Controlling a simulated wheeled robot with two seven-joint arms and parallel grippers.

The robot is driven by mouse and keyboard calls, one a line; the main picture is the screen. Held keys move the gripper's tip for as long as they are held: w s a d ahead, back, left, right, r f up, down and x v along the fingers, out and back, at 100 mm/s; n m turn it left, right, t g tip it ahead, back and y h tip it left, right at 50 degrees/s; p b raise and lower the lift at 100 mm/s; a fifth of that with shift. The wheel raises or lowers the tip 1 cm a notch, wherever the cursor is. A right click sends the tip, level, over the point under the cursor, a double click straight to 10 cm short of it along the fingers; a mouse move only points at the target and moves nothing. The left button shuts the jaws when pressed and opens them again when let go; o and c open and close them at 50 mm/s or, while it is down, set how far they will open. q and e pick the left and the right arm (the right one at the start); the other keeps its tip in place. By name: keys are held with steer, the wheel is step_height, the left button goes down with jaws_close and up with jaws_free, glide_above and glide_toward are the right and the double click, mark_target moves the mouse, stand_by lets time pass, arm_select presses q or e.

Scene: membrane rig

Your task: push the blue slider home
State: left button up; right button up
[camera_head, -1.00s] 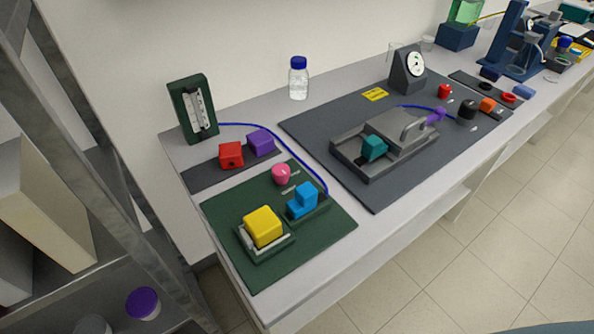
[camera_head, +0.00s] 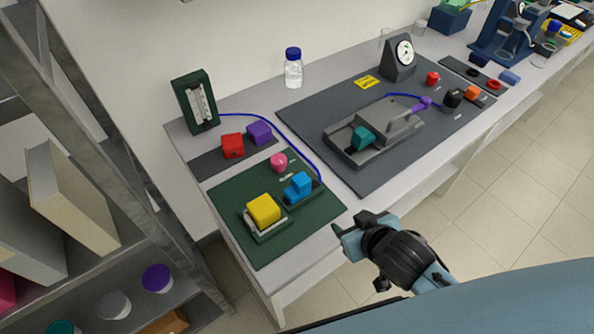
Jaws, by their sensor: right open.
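The blue slider (camera_head: 299,187) sits in a short dark green track on the green board (camera_head: 228,183), with the blue tube running to the track's far end. A yellow block (camera_head: 263,210) in a pale holder is to its left, and a pink knob (camera_head: 279,162) is behind it. My right gripper (camera_head: 358,228) is open and empty. It is at the bench's front edge, to the right of and nearer than the slider, apart from it. My left gripper is out of view.
A red block (camera_head: 232,145) and a purple block (camera_head: 259,132) lie on a dark strip behind. A grey board (camera_head: 300,118) with a clamp-like fixture (camera_head: 403,125) and a gauge (camera_head: 404,52) is to the right. A bottle (camera_head: 293,70) stands at the back. Metal shelving (camera_head: 130,170) is on the left.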

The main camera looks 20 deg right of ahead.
mark_target(304, 182)
steer(key=w+a+r+n+t+y, duration=0.2)
steer(key=w+a+r+t+y, duration=0.2)
steer(key=r, duration=0.1)
steer(key=x, duration=0.6)
steer(key=p+x, duration=0.1)
steer(key=x, duration=0.6)
steer(key=shift+s+a+f, duration=0.15)
steer(key=shift+f, duration=0.1)
steer(key=shift+c, duration=0.3)
